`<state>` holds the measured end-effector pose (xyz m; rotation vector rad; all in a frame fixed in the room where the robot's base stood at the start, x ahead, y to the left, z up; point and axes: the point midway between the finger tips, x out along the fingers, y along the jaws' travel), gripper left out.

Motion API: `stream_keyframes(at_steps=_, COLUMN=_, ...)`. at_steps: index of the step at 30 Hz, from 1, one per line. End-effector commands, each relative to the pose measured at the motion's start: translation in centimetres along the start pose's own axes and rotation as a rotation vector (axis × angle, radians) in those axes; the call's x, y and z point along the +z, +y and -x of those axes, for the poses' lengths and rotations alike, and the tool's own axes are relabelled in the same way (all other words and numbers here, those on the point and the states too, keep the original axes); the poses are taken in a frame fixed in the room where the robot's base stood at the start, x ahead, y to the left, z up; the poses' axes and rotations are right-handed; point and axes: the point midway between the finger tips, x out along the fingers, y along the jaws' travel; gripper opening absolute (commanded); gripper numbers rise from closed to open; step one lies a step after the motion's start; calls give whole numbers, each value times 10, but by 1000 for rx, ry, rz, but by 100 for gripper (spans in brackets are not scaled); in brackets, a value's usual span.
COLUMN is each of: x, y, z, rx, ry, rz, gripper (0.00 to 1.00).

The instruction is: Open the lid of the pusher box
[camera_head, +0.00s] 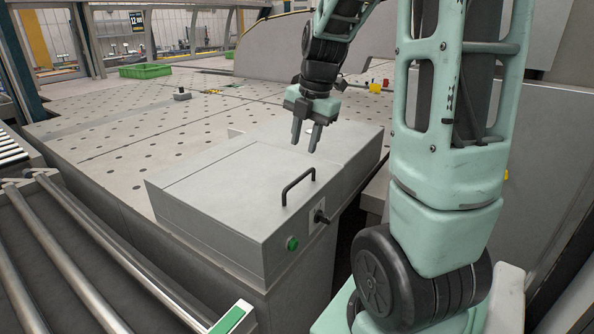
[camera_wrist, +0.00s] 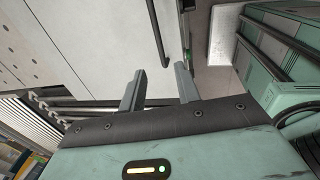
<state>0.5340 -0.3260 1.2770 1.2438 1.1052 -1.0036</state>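The pusher box (camera_head: 178,215) is a grey metal box at the front edge of the perforated table. Its flat lid (camera_head: 235,190) looks closed and carries a black bar handle (camera_head: 298,187) near the right edge. A black knob (camera_head: 321,217) and a green button (camera_head: 292,243) sit on the front side. My gripper (camera_head: 306,139) hangs above the box, beyond the handle, fingers apart and empty, not touching it. In the wrist view, the two fingers (camera_wrist: 160,88) are spread, with the dark handle (camera_wrist: 158,32) ahead of them.
The perforated table (camera_head: 110,135) spreads behind and left of the box. A green crate (camera_head: 145,71) stands at its far edge. Metal rollers (camera_head: 70,240) lie at the front left. A small yellow block (camera_head: 375,87) sits behind my arm.

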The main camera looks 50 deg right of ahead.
Motion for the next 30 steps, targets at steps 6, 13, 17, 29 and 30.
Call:
stream_keyframes(at_steps=6, x=-1, y=-1, z=-45, rx=-6, ry=5, rz=0, gripper=32)
stream_keyframes(at_steps=13, x=-1, y=0, z=-84, rx=-3, ry=3, rz=1, gripper=32)
stream_keyframes(at_steps=17, x=0, y=0, z=-96, rx=-2, ry=2, rz=1, gripper=32)
stream_keyframes(at_steps=29, x=0, y=0, z=-103, rx=0, ry=0, rz=1, gripper=30)
stream_keyframes(at_steps=30, x=0, y=0, z=-102, rx=0, ry=0, rz=1, gripper=19)
